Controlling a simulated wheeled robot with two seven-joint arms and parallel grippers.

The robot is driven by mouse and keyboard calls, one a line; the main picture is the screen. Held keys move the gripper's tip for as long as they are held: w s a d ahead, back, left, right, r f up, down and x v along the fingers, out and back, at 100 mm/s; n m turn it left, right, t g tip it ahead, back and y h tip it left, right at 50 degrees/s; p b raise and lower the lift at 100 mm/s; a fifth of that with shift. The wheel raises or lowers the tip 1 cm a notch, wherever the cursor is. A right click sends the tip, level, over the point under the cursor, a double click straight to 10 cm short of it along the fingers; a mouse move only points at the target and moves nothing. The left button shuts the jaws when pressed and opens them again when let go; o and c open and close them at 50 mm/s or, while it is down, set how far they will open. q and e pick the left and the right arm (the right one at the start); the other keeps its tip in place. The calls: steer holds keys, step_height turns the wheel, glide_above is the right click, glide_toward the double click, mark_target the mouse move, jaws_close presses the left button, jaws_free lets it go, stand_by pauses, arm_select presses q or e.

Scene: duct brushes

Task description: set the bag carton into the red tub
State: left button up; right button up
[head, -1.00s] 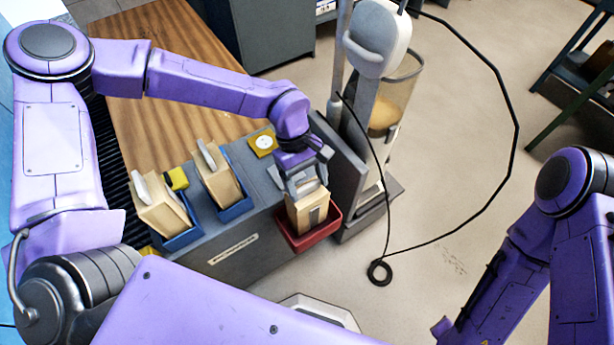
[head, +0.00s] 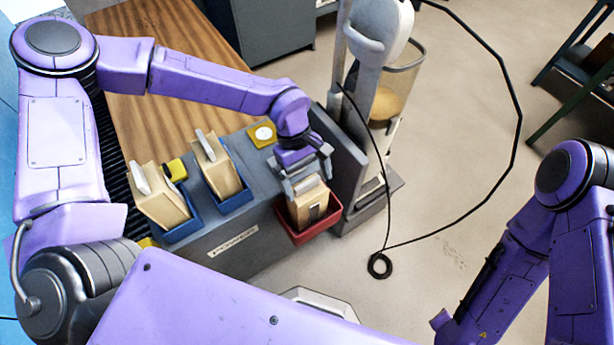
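The bag carton (head: 308,209), a tan box with a dark patch on its front, sits in the red tub (head: 300,238) at the right end of the grey bench. It stands roughly upright inside the tub's walls. My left gripper (head: 305,187) is just above the carton, pointing down. Its grey fingers look spread apart at the carton's top, and I see no firm grip on it. The carton's far side and base are hidden. My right arm comes in at the right, and its gripper does not show.
Two similar cartons stand in blue tubs (head: 232,207) (head: 183,232) to the left on the bench. A yellow pad with a white disc (head: 263,134) lies behind. A grey machine with a clear canister (head: 395,90) stands right of the red tub. A black cable (head: 517,130) loops over open floor.

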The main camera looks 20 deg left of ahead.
arm_select(q)
steer(key=shift+r, duration=0.1)
steer(key=s+d+p+v, duration=0.1)
steer(key=p+v, duration=0.4)
steer(key=v, duration=1)
steer(key=shift+d+r+p, duration=0.2)
steer(key=shift+r+p, duration=0.2)
